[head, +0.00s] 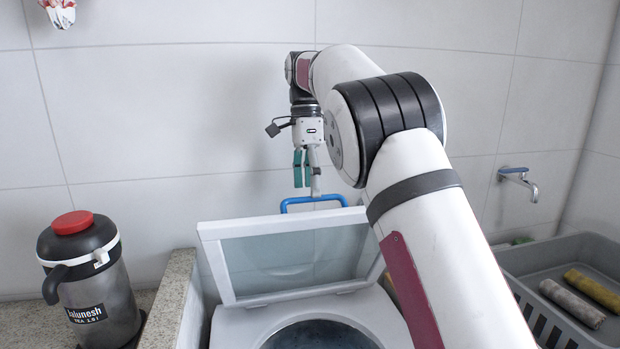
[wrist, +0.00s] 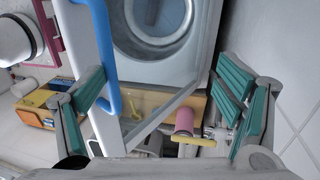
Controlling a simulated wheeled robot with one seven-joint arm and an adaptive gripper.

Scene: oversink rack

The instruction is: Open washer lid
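The washer (head: 232,328) is a white top-loader with its round drum opening (head: 320,337) exposed. Its lid (head: 222,272), a white frame around a glass panel, stands raised and tilted up toward the wall. A blue handle (head: 300,203) is on the lid's upper edge. My gripper (head: 303,178) points down just above the handle. In the wrist view my gripper (wrist: 163,82) is open, with its green-padded fingers wide apart. The blue handle (wrist: 103,50) shows close beside the left finger; whether they touch is unclear. The drum opening (wrist: 158,25) shows at the top.
A dark jug with a red cap (head: 87,262) stands on the stone counter (head: 172,285) at left. A grey crate (head: 520,262) with rolled cloths (head: 593,290) is at right, below a wall tap (head: 518,178). The tiled wall is close behind my gripper.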

